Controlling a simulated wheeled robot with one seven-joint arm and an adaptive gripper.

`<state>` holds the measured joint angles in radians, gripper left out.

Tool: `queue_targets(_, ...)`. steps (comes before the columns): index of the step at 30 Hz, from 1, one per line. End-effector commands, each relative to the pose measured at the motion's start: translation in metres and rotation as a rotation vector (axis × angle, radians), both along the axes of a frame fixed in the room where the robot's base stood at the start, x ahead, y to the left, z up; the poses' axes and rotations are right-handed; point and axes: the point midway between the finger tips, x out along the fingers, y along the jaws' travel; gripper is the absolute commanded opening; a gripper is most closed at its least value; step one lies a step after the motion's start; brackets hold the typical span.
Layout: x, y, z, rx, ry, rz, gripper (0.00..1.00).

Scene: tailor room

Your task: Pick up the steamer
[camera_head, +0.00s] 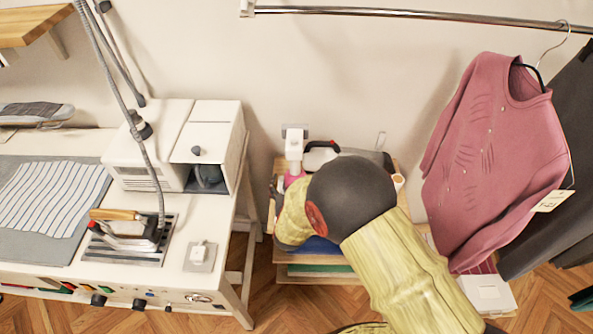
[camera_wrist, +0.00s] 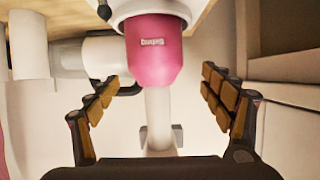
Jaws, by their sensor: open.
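The steamer, a white and pink upright device, stands on a low wooden shelf. In the head view its white top (camera_head: 294,147) shows behind my arm, which hides much of its lower part. In the wrist view its pink body (camera_wrist: 155,50), with small lettering, is ahead of my gripper (camera_wrist: 160,82). A white part joins the pink body at the top of that view. My two fingers are spread wide, one to each side of the pink body's line, and nothing is held. My gripper is hidden by my arm in the head view.
The low shelf (camera_head: 318,271) holds other items, including a dark one with a red edge (camera_head: 320,155). A white ironing table (camera_head: 60,281) with a wooden-handled iron (camera_head: 125,232) stands left. A pink cardigan (camera_head: 490,160) hangs right from a metal rail (camera_head: 420,14).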

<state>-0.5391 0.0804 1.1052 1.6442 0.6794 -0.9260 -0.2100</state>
Motion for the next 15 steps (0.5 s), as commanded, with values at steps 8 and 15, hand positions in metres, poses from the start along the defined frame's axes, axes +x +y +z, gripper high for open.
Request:
queue_targets(8, 0.027, -0.009, -0.022, 0.000, 0.001, -0.002, 0.81)
queue_targets(15, 0.050, -0.010, -0.030, -0.001, 0.002, 0.000, 0.81)
